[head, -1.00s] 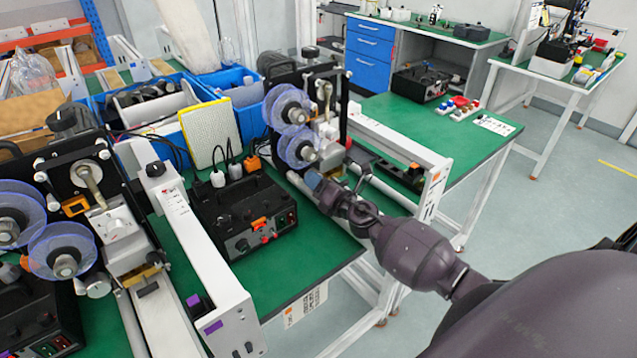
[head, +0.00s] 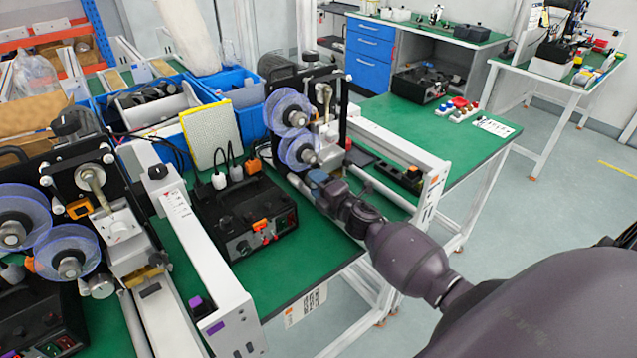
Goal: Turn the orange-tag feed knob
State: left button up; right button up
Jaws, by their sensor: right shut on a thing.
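The far coder (head: 305,110) stands on the green bench with two blue-violet film reels on its front. A control box (head: 245,215) with an orange tag (head: 262,225) sits just left of it. My right gripper (head: 317,180) is at the lower front of the far coder, below and right of the lower reel. It is shut on a small part there, at the place where the near coder has its silver feed knob (head: 103,285). The held knob is hidden by the gripper, so its angle cannot be seen. My left gripper is not in view.
The near coder (head: 85,185) stands at left, with a purple tag (head: 214,328) on its white rail (head: 205,255). Another white rail (head: 400,150) runs right of the far coder, close to my right arm. Blue bins (head: 245,90) stand behind.

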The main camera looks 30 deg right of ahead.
jog(key=shift+m+p, duration=0.75)
jog(key=shift+m, duration=1.55)
jog(key=o, duration=0.9)
jog(key=s, duration=1.1)
jog(key=shift+d, duration=0.45)
jog(key=shift+w, duration=0.1)
